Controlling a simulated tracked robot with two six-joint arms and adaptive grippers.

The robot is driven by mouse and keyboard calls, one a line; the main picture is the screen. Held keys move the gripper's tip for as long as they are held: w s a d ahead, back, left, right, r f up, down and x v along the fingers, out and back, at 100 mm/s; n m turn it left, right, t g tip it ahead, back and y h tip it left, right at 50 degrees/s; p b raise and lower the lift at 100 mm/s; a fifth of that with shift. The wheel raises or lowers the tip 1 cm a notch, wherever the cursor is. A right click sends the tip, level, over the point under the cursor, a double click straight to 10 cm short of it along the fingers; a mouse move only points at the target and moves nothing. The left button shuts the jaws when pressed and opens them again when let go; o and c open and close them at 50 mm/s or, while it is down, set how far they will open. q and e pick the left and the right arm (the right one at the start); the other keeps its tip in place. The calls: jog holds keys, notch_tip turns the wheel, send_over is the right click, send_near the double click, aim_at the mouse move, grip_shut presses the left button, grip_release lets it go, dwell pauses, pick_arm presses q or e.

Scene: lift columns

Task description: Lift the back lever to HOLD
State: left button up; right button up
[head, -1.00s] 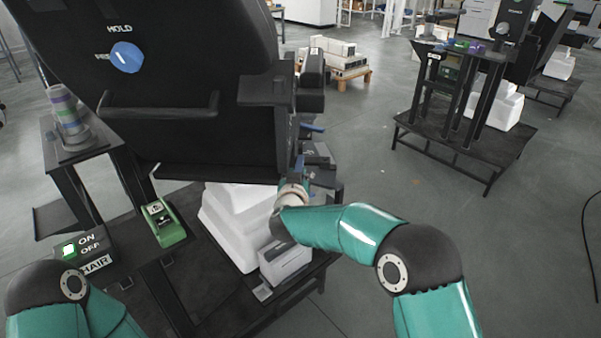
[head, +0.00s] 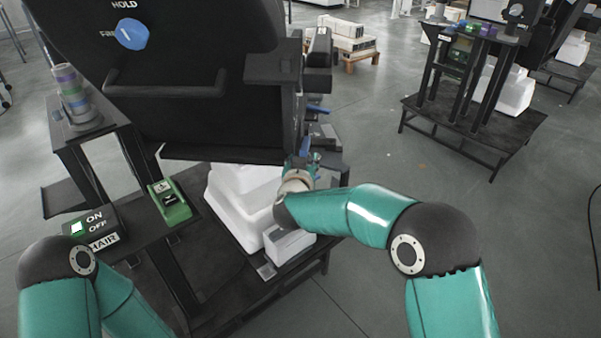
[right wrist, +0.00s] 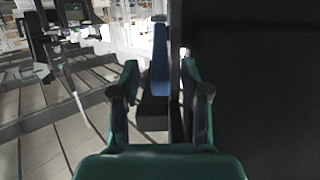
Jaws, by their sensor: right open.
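A blue lever (right wrist: 159,68) stands upright on a dark block in the right wrist view, between the two fingers of my right gripper (right wrist: 160,85). The fingers are open, one on each side of it, and I cannot tell whether they touch it. In the head view my right gripper (head: 304,163) is at the right side of the black chair back (head: 190,120), beside a blue lever (head: 305,145). A second blue piece (head: 318,109) sits a little above. My left gripper is out of view.
A white moulded base (head: 235,205) and a white box (head: 288,243) lie under my right wrist. A green device (head: 168,202) and an ON/OFF CHAIR panel (head: 92,228) are at left. The chair's dark wall closes the right of the wrist view.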

jog(key=v, duration=0.9)
jog(key=shift+s, duration=0.2)
